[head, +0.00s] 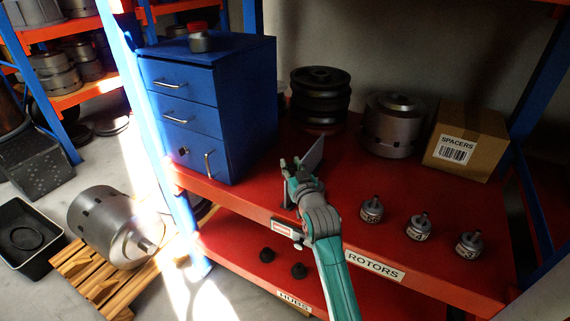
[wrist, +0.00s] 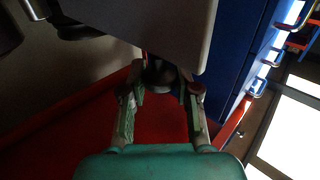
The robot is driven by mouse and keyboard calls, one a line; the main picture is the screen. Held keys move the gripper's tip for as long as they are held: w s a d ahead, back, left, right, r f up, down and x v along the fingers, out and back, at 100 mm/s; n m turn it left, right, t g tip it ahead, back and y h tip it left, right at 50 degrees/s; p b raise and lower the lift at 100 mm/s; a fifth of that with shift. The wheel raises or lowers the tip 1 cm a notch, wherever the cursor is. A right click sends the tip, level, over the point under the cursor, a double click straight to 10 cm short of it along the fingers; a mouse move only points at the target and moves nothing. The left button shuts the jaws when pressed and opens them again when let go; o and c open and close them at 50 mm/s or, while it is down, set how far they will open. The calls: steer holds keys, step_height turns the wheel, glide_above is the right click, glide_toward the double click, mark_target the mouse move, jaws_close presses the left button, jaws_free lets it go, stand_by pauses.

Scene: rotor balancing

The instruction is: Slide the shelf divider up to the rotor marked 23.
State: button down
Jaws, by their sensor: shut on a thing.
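The shelf divider (head: 313,154) is a grey plate standing on the red shelf, just right of the blue drawer cabinet. My gripper (head: 290,172) is at it, its fingers closed around its dark knob or post. In the wrist view the divider (wrist: 150,22) fills the top, with my gripper (wrist: 162,82) below it. Three small metal rotors with white labels stand in a row to the right: the left rotor (head: 371,210), the middle rotor (head: 419,228) and the right rotor (head: 469,245). They are apart from the divider. I cannot read their numbers surely.
The blue drawer cabinet (head: 205,105) stands left of the divider. Dark stacked pulleys (head: 320,98), a large metal rotor (head: 392,125) and a SPACERS box (head: 460,142) stand behind. The red shelf is clear between the divider and the left rotor.

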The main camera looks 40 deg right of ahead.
steer(key=c, duration=0.9)
jaws_free()
steer(key=shift+o, duration=0.2)
steer(key=v, duration=1.2)
